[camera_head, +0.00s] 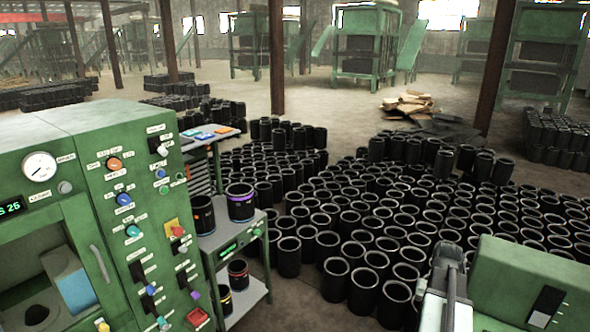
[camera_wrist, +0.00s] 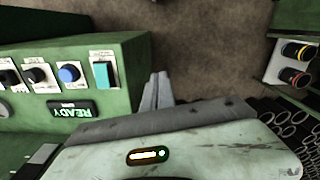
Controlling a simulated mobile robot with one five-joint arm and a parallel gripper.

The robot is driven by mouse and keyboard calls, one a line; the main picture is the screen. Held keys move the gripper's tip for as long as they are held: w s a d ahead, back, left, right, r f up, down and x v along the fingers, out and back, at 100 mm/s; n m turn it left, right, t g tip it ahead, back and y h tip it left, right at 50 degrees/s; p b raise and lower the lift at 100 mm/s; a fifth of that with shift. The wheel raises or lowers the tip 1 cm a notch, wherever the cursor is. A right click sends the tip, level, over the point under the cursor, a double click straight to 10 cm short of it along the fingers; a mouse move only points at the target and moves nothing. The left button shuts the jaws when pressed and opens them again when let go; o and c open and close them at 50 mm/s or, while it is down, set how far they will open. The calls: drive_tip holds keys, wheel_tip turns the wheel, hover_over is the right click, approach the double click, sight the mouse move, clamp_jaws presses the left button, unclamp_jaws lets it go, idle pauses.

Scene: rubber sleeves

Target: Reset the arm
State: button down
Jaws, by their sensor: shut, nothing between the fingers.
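My gripper (camera_head: 449,290) shows at the lower right of the head view, in front of the many black sleeves. In the wrist view its two fingers (camera_wrist: 157,92) lie together in the middle, shut with nothing between them. Bare brown floor shows beyond the fingertips. The green machine (camera_wrist: 80,60) with its knobs is close to the left of the fingers. Most of my arm is hidden in both views.
A green machine with a control panel (camera_head: 140,190) fills the left of the head view. Beside it a grey cart (camera_head: 233,232) holds a few banded sleeves (camera_head: 240,202). Black rubber sleeves (camera_head: 350,220) crowd the floor at centre and right. Rusty posts (camera_head: 277,60) stand behind.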

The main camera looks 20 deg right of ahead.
drive_tip(key=w+a+f+n+b, duration=0.25)
drive_tip(key=w+a, duration=0.65)
drive_tip(key=a, duration=0.5)
drive_tip(key=w+a+f+n+b, duration=0.1)
drive_tip(key=a+n, duration=0.2)
drive_tip(key=a, duration=1.1)
drive_tip(key=w+a+f+n+b, duration=0.1)
drive_tip(key=w+a+f+n, duration=0.1)
drive_tip(key=a, duration=1.2)
drive_tip(key=shift+a+f+n, duration=0.15)
drive_tip(key=shift+n, duration=0.3)
